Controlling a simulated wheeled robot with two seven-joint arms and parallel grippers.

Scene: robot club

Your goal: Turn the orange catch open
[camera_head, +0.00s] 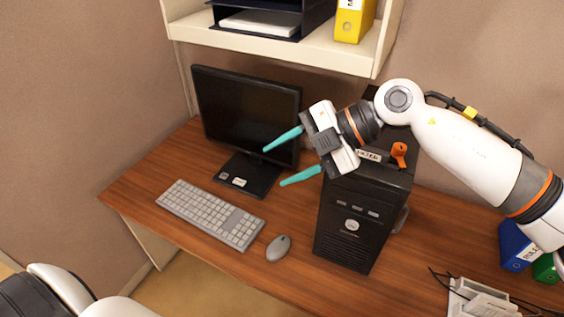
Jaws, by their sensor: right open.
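The orange catch (399,151) stands on top of the black computer tower (346,222), near its back right. My right gripper (292,160) is open and empty, with two teal fingers apart and pointing left. It hangs above and to the left of the tower, in front of the monitor. The catch is just right of the gripper's wrist and nothing touches it. Part of the tower's top is hidden behind the gripper body. My left arm shows only as a white and dark piece at the lower left; its gripper is out of view.
A black monitor (240,108) stands at the back left of the wooden desk (160,165). A keyboard (210,213) and mouse (278,248) lie in front. A shelf (260,42) with a yellow binder (353,20) hangs above. Blue binder (518,247) and white box (482,298) are right.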

